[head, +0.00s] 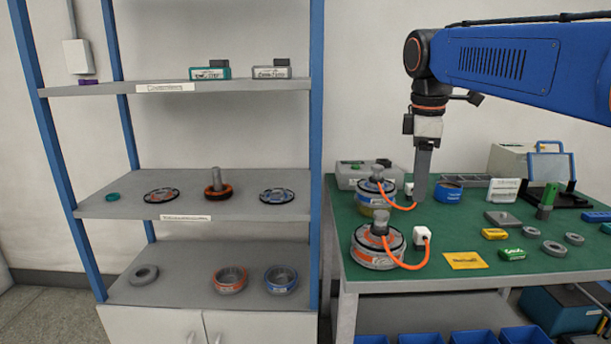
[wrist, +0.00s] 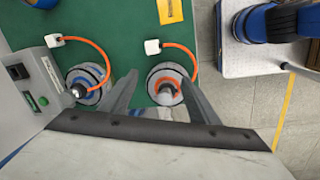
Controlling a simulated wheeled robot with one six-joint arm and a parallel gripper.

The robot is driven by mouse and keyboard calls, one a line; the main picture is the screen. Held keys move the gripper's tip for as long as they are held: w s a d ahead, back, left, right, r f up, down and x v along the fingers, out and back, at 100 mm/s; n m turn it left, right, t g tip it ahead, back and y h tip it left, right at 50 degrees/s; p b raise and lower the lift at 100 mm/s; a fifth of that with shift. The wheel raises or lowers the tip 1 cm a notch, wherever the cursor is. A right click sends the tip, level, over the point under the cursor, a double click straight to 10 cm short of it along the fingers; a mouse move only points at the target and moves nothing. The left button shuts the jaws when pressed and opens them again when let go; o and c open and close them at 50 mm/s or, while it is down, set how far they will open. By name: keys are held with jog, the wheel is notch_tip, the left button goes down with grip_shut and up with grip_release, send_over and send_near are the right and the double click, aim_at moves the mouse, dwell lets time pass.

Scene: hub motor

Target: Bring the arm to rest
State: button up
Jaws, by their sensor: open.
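My gripper (head: 421,185) points straight down above the left part of the green bench in the head view, below my blue arm. In the wrist view its two grey fingers (wrist: 160,95) are spread apart with nothing between them but a hub motor's edge far below. Two hub motors with orange cables and white plugs stand on the bench: the front one (head: 376,250) and the back one (head: 366,190). Both also show in the wrist view, the front one (wrist: 166,86) and the back one (wrist: 85,82). The gripper appears apart from both.
A grey shelf (head: 120,205) with motor parts stands left. Free air surrounds the gripper above the bench.

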jog(key=s+d+f+m+t, duration=0.3)
jog(key=s+f+m, duration=1.1)
jog(key=s+f, duration=0.9)
jog(key=shift+s+d+f+y, duration=0.3)
jog(key=shift+d+f+y, duration=0.1)
jog(key=shift+d+f, duration=0.4)
